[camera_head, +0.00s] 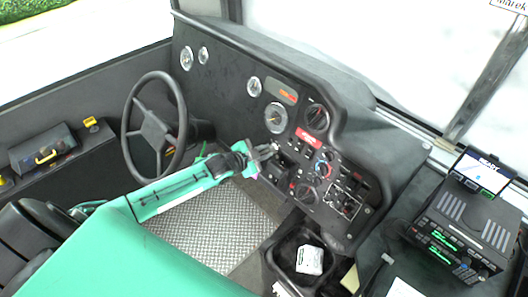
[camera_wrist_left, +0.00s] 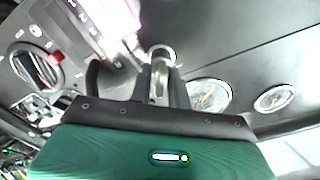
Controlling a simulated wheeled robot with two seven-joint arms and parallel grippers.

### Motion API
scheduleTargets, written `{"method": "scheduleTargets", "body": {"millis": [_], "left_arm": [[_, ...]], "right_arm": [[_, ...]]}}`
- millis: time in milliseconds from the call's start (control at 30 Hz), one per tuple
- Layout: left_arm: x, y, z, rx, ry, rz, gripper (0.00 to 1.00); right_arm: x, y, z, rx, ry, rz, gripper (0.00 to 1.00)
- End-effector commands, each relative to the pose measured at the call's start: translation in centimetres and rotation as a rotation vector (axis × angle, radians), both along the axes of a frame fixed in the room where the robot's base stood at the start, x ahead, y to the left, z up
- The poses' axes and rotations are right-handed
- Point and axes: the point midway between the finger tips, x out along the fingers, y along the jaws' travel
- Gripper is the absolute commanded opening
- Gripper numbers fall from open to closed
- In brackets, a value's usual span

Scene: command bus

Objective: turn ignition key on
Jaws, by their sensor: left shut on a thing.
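My left arm reaches in from the left to the dashboard. My left gripper (camera_head: 268,150) is at the dashboard's lower front, just below the round gauge. In the left wrist view the gripper's two dark fingers (camera_wrist_left: 162,84) are shut on a small silver key (camera_wrist_left: 160,76). The key stands in front of a round silver lock (camera_wrist_left: 164,52) on the panel. The fingers hide much of the key, and its turn angle cannot be told. In the head view the key is too small to make out. My right gripper is not in view.
The black steering wheel (camera_head: 155,128) is left of the gripper. Knobs and switches (camera_head: 324,168) sit close on its right, with a red label (camera_head: 306,137) above. A dark bin (camera_head: 286,262) with a white item (camera_head: 310,260) is below. A radio unit (camera_head: 462,240) stands far right.

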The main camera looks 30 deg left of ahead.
Motion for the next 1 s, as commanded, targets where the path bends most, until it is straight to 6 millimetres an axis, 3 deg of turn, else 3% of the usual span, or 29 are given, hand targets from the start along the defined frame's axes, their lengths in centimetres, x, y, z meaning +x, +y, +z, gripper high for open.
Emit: {"method": "scheduleTargets", "body": {"millis": [33, 67, 100, 533, 1000], "left_arm": [[0.0, 0.0, 0.0, 0.0, -0.002, 0.0, 0.0], [0.0, 0.0, 0.1, 0.0, -0.002, 0.0, 0.22], [0.0, 0.0, 0.0, 0.0, -0.002, 0.0, 0.29], [-0.8, 0.3, 0.2, 0.0, 0.001, 0.0, 0.29], [-7.0, 2.6, 2.4, 0.003, 0.001, 0.0, 0.29]], "right_arm": [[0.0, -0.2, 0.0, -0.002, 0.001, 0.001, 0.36], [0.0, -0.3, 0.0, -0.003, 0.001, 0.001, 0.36], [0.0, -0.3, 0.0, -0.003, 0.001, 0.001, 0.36], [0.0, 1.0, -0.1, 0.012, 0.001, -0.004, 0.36], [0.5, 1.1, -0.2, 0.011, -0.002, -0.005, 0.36]]}}
